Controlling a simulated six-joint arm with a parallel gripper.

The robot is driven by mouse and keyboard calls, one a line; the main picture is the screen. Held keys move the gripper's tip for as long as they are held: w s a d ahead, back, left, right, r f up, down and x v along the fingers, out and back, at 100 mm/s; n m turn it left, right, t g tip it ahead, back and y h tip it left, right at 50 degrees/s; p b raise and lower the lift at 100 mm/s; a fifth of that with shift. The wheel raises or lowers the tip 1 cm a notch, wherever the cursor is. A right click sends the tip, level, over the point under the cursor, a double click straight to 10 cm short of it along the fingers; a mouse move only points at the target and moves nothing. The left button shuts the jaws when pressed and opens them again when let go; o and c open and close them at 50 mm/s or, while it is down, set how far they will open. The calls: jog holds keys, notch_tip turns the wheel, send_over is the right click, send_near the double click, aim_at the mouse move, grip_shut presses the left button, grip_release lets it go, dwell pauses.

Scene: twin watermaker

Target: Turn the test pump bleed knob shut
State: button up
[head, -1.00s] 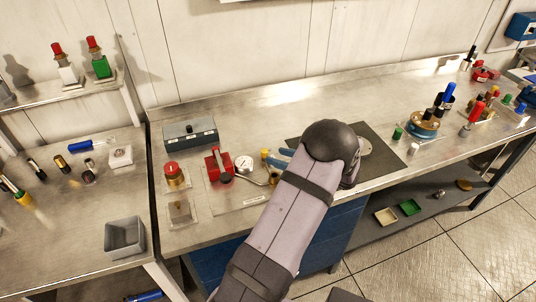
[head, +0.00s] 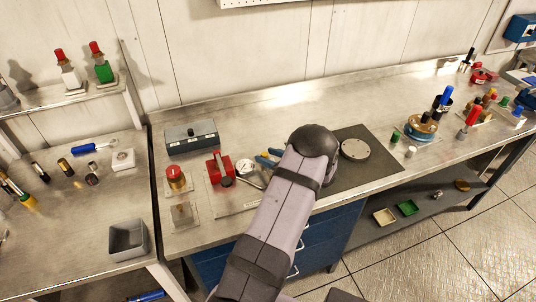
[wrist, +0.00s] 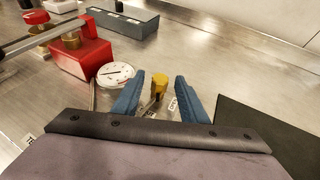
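The bleed knob (wrist: 159,80) is a small yellow knob on the test pump's plate, just right of the white-faced gauge (wrist: 115,74) in the wrist view. The test pump (wrist: 80,52) has a red body and a lever. In the head view the red pump (head: 218,168) and gauge (head: 245,166) show left of my arm. My gripper (wrist: 159,88) has two blue fingers spread apart, one on each side of the knob in the picture. Gaps show between the fingers and the knob. The gripper's blue fingers (head: 267,160) are partly hidden by my arm in the head view.
A grey box (head: 190,138) stands behind the pump. A brass fitting with a red top (head: 176,178) stands left of it. A dark mat (head: 375,172) with a round disc (head: 355,149) lies to the right. A small OPEN label (wrist: 173,104) is beside the knob.

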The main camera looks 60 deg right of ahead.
jog(key=shift+w, duration=0.1)
grip_shut()
jog(key=shift+w+b, duration=0.1)
jog(key=shift+b, duration=0.25)
jog(key=m+g+h+b, duration=0.1)
jog(key=b, duration=0.1)
jog(key=m+g+h+b, duration=0.1)
jog(key=m+h+b, duration=0.1)
jog(key=shift+w+a+f, duration=0.15)
jog(key=shift+a+f, duration=0.05)
jog(key=shift+r+m+g+h+b, duration=0.25)
jog(key=shift+m+g+h+b, duration=0.45)
jog(key=shift+b, duration=0.4)
grip_release()
jog(key=shift+a, duration=0.1)
